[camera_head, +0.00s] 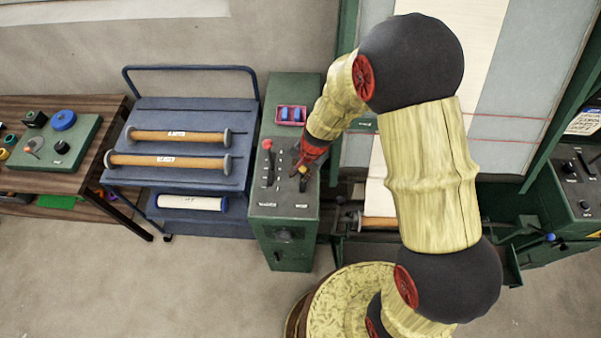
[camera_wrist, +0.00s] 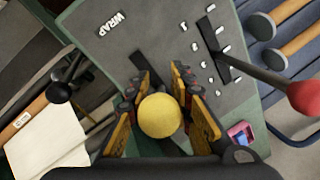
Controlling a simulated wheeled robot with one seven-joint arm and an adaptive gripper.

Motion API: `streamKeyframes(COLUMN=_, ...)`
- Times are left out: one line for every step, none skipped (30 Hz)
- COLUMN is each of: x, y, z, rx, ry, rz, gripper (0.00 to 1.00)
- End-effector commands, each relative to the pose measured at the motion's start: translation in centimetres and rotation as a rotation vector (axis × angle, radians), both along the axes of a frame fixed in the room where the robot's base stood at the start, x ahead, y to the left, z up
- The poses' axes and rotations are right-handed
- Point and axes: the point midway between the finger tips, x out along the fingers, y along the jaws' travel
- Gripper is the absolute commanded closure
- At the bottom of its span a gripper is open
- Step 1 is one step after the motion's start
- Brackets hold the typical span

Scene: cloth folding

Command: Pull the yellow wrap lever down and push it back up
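The yellow ball knob of the wrap lever (camera_wrist: 160,116) sits between the two fingers of my gripper (camera_wrist: 162,78) in the wrist view. The fingers flank it closely on both sides; whether they press on it is unclear. The lever's dark shaft runs down behind the knob and is mostly hidden. In the head view my gripper (camera_head: 305,163) is over the right half of the control box (camera_head: 285,228) and covers much of the lever.
A second lever with a red knob (camera_wrist: 304,97) stands beside it on the panel, also in the head view (camera_head: 267,144). A pink tray with blue pieces (camera_head: 291,114) lies behind. A blue cart (camera_head: 190,105) with rollers stands left; the loom frame is right.

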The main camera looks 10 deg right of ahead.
Motion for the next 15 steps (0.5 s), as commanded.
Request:
streamKeyframes(x=0.00, y=0.00, z=0.01, rx=0.000, ry=0.000, rz=0.000, gripper=0.82)
streamKeyframes(x=0.01, y=-0.01, z=0.01, rx=0.000, ry=0.000, rz=0.000, gripper=0.84)
streamKeyframes(x=0.00, y=0.00, z=0.01, rx=0.000, ry=0.000, rz=0.000, gripper=0.86)
streamKeyframes(x=0.00, y=0.00, z=0.01, rx=0.000, ry=0.000, rz=0.000, gripper=0.88)
streamKeyframes(x=0.01, y=-0.01, z=0.01, rx=0.000, ry=0.000, rz=0.000, gripper=0.90)
streamKeyframes(x=0.01, y=-0.01, z=0.01, rx=0.000, ry=0.000, rz=0.000, gripper=0.92)
streamKeyframes(x=0.01, y=-0.01, z=0.01, rx=0.000, ry=0.000, rz=0.000, gripper=0.94)
streamKeyframes(x=0.01, y=-0.01, z=0.01, rx=0.000, ry=0.000, rz=0.000, gripper=0.95)
streamKeyframes(x=0.01, y=-0.01, z=0.01, rx=0.000, ry=0.000, rz=0.000, gripper=0.97)
streamKeyframes(x=0.01, y=0.00, z=0.02, rx=0.000, ry=0.000, rz=0.000, gripper=0.99)
streamKeyframes(x=0.01, y=0.00, z=0.02, rx=0.000, ry=0.000, rz=0.000, gripper=1.00)
streamKeyframes(x=0.01, y=0.00, z=0.02, rx=0.000, ry=0.000, rz=0.000, gripper=1.00)
streamKeyframes(x=0.01, y=0.00, z=0.02, rx=0.000, ry=0.000, rz=0.000, gripper=1.00)
streamKeyframes(x=0.02, y=0.00, z=0.03, rx=0.000, ry=0.000, rz=0.000, gripper=1.00)
streamKeyframes(x=0.02, y=0.00, z=0.03, rx=0.000, ry=0.000, rz=0.000, gripper=1.00)
